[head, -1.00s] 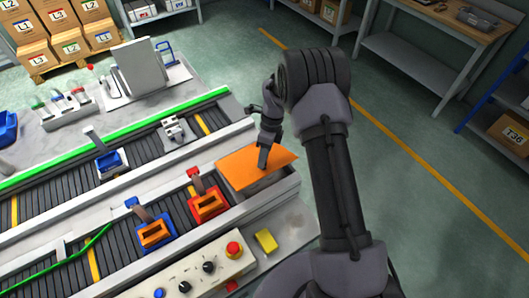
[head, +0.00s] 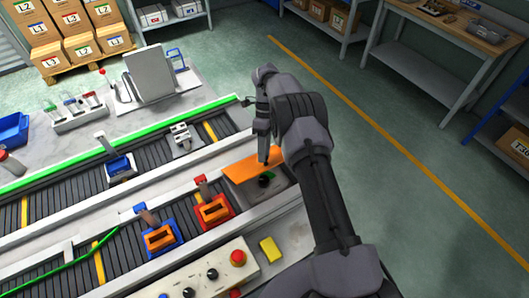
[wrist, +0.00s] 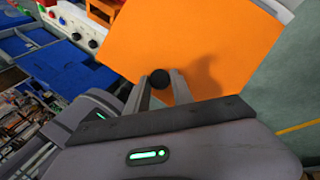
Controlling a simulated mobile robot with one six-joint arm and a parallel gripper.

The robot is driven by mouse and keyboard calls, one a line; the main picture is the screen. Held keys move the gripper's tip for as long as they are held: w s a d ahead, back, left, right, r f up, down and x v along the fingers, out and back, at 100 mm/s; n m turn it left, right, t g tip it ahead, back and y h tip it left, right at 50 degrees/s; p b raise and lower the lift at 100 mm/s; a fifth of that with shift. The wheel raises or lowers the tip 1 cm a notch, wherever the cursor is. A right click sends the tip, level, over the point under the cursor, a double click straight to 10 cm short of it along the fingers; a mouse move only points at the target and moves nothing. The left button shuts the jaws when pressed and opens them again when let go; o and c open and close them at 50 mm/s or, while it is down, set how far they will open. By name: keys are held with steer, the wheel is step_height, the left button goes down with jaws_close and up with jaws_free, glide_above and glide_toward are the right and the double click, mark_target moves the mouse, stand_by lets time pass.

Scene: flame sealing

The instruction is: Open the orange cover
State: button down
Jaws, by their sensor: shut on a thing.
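The orange cover (head: 240,168) sits tilted over the grey box (head: 246,194) at the near right end of the conveyor lines. Part of the box's top shows uncovered, with a small dark round thing (head: 267,180) in it. The cover's flat orange face also fills much of the wrist view (wrist: 215,45). My gripper (head: 264,158) is at the cover's right side. In the wrist view its two fingers are shut on the cover's black knob (wrist: 160,78).
A red-and-orange holder (head: 212,210) and a blue-and-orange holder (head: 158,238) stand on the near conveyor, left of the box. A control panel (head: 212,275) and a yellow block (head: 270,250) are in front. Open floor lies to the right.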

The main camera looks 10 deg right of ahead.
steer(key=c, duration=1.1)
jaws_free()
steer(key=shift+r, duration=0.1)
steer(key=r, duration=0.3)
steer(key=shift+s+r, duration=0.25)
steer(key=shift+s, duration=0.1)
steer(key=s+r+b, duration=0.1)
steer(key=s, duration=1.4)
steer(key=shift+s+d+r, duration=0.15)
